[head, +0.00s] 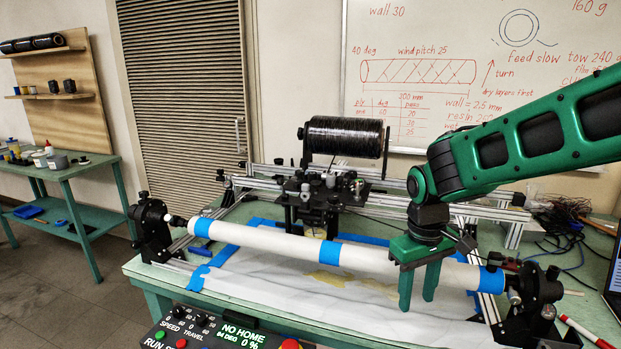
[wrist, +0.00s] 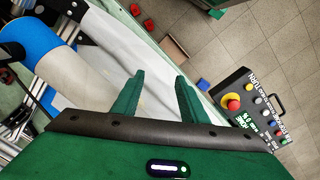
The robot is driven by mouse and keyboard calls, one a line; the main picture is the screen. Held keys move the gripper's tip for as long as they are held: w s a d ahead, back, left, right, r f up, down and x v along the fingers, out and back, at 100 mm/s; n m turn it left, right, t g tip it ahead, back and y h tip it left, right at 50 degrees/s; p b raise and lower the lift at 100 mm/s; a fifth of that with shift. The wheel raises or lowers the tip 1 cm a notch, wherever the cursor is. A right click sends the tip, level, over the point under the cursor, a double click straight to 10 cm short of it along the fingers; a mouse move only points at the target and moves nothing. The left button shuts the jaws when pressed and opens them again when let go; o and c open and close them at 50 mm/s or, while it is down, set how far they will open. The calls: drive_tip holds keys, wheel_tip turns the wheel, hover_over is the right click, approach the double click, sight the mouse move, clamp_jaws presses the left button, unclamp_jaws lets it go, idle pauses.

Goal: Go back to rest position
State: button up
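My green gripper (head: 418,287) hangs fingers-down in front of the right part of the white tube in the head view. Its two fingers are apart with nothing between them. In the wrist view my gripper (wrist: 155,95) shows the same two spread fingers, empty. The white tube (head: 300,248) with blue tape bands lies across the winding machine between two black end holders. My gripper covers a part of the tube in the head view; I cannot tell whether they touch. A black tow spool (head: 345,137) sits above the carriage behind the tube.
The green table (head: 135,268) carries the machine and a white sheet (head: 300,290). A control box (head: 225,335) with a NO HOME display stands at the front; its red button (wrist: 233,104) shows in the wrist view. Cables (head: 570,220) and a laptop edge are at the right.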

drive_tip(key=s+d+r+m, duration=0.3)
drive_tip(key=s+d+m, duration=0.3)
drive_tip(key=s+d, duration=0.7)
drive_tip(key=s+d+m, duration=0.4)
drive_tip(key=s+d, duration=0.1)
drive_tip(key=s, duration=0.5)
drive_tip(key=shift+s+d+f+y, duration=0.2)
drive_tip(key=shift+d+f+y, duration=0.1)
drive_tip(key=shift+y, duration=0.1)
drive_tip(key=shift+w+f, duration=0.25)
drive_tip(key=shift+w, duration=0.4)
drive_tip(key=shift+a, duration=0.15)
